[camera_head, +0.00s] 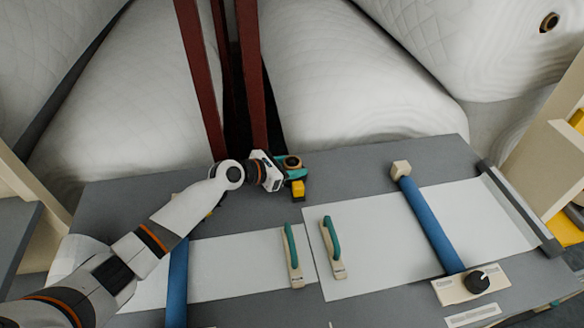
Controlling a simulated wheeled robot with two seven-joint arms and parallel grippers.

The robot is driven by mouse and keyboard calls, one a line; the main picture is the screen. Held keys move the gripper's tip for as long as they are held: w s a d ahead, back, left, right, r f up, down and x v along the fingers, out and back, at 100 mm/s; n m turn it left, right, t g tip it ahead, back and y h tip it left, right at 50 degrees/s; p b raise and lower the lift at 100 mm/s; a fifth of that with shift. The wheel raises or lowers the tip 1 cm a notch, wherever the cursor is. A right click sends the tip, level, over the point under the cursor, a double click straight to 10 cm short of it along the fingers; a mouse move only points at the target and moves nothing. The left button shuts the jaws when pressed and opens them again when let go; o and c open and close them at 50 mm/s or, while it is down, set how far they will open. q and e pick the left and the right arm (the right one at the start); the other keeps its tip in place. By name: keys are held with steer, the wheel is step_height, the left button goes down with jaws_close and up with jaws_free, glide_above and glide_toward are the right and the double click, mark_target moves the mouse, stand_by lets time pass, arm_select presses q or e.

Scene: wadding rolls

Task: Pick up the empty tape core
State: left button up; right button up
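The teal and yellow parts look like a tape dispenser. My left gripper (281,172) reaches in from the left and is right at the teal piece, just beside the ring. Its fingers are too small and overlapped to tell whether they are open or touching. My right gripper is not in view.
White sheets (400,235) lie on the grey table (340,170). Two teal-handled tools (333,247) (292,254) and a blue bar (430,225) rest across them. Dark red posts (252,75) and large white wadding rolls (345,80) stand behind the table. A shelf is at right.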

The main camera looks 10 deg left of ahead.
arm_select(q)
steer(key=c, duration=0.5)
